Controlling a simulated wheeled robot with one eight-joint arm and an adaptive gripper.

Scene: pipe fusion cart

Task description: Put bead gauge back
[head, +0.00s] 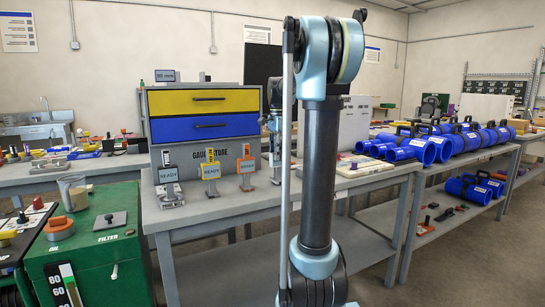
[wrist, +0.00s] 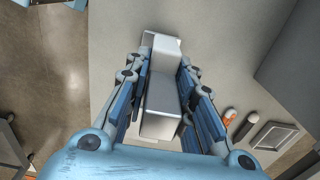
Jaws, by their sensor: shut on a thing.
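My gripper (wrist: 163,95) is shut on a pale grey, block-shaped piece (wrist: 160,93), which I take to be the bead gauge. In the wrist view the piece lies between the blue finger pads, over a grey surface. Whether it touches that surface I cannot tell. In the head view my arm hides most of the gripper and the held piece. The gauge store (head: 217,151) is a grey panel on the bench. Before it stand a grey stand (head: 169,190), a yellow stand (head: 210,171) and an orange stand (head: 246,167), with READY labels.
A cabinet with a yellow drawer (head: 205,102) and a blue drawer (head: 205,126) rises behind the stands. A green cabinet (head: 100,265) is at the left front. Blue pipe fittings (head: 425,150) line the right bench. The bench front (head: 215,208) is clear.

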